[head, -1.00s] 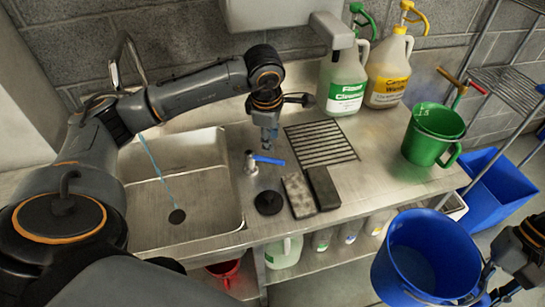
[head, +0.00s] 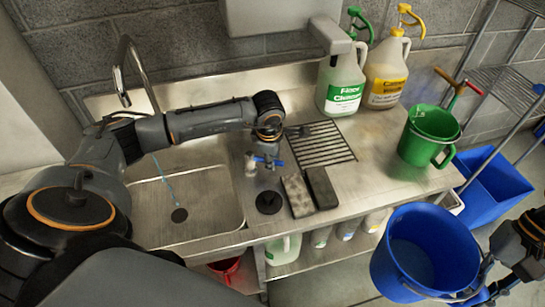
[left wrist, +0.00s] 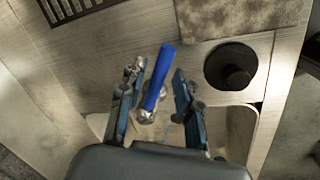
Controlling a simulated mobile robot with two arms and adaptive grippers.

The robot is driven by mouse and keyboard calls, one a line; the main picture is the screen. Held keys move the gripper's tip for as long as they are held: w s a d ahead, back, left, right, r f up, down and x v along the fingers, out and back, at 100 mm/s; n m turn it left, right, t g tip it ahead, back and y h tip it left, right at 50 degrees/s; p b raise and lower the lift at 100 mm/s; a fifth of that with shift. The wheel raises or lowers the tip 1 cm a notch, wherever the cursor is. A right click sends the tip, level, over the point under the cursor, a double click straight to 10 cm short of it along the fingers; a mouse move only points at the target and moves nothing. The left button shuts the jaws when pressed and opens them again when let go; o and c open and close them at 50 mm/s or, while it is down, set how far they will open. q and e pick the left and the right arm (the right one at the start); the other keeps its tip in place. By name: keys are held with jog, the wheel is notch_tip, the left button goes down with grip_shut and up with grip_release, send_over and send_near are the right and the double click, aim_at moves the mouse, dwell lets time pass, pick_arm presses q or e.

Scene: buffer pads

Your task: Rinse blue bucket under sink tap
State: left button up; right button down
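The blue bucket (head: 425,250) hangs at the lower right in the head view, in front of the counter. My right gripper (head: 484,280) is at its right rim and appears shut on it; the fingertips are partly hidden. My left gripper (head: 267,160) is low over the counter at the tap valve. In the left wrist view its open fingers (left wrist: 158,80) stand on either side of the blue valve lever (left wrist: 158,75); contact cannot be told. The tap spout (head: 128,70) arches behind the sink (head: 215,195), and a thin blue water stream (head: 168,188) falls towards the drain.
A green jug (head: 430,138), a floor cleaner bottle (head: 341,85) and a yellow-topped bottle (head: 387,75) stand on the counter. Two sponge blocks (head: 298,196) lie beside a black stopper (head: 269,202). A blue bin (head: 495,185) stands right of the counter.

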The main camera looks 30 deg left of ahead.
pick_arm(q)
grip_shut()
jog(key=shift+s+f+m+b, duration=0.2)
jog(key=shift+s+m+b, duration=0.3)
jog(key=shift+m+b, duration=0.5)
jog(key=s+m+b, duration=0.1)
jog(key=m+b, duration=0.1)
jog(key=s+m+h+b, duration=0.1)
jog(key=m+b, duration=0.1)
jog(key=b, duration=0.1)
jog(key=s+m+b, duration=0.2)
jog(key=b, duration=0.1)
jog(key=shift+s+a, duration=0.1)
jog(key=shift+a, duration=0.3)
jog(key=shift+s+a+r+m+h+b, duration=0.15)
jog(key=shift+s+a+m+h+b, duration=0.2)
jog(key=shift+m+b, duration=0.5)
jog(key=shift+s+a+r+m+h+b, duration=0.1)
jog(key=shift+s+a+m+h+b, duration=0.1)
jog(key=shift+s+m+b, duration=0.6)
jog(key=shift+w+m, duration=0.25)
jog(key=shift+w, duration=0.1)
jog(key=shift+o, duration=1.5)
grip_release()
jog(key=v, duration=1.2)
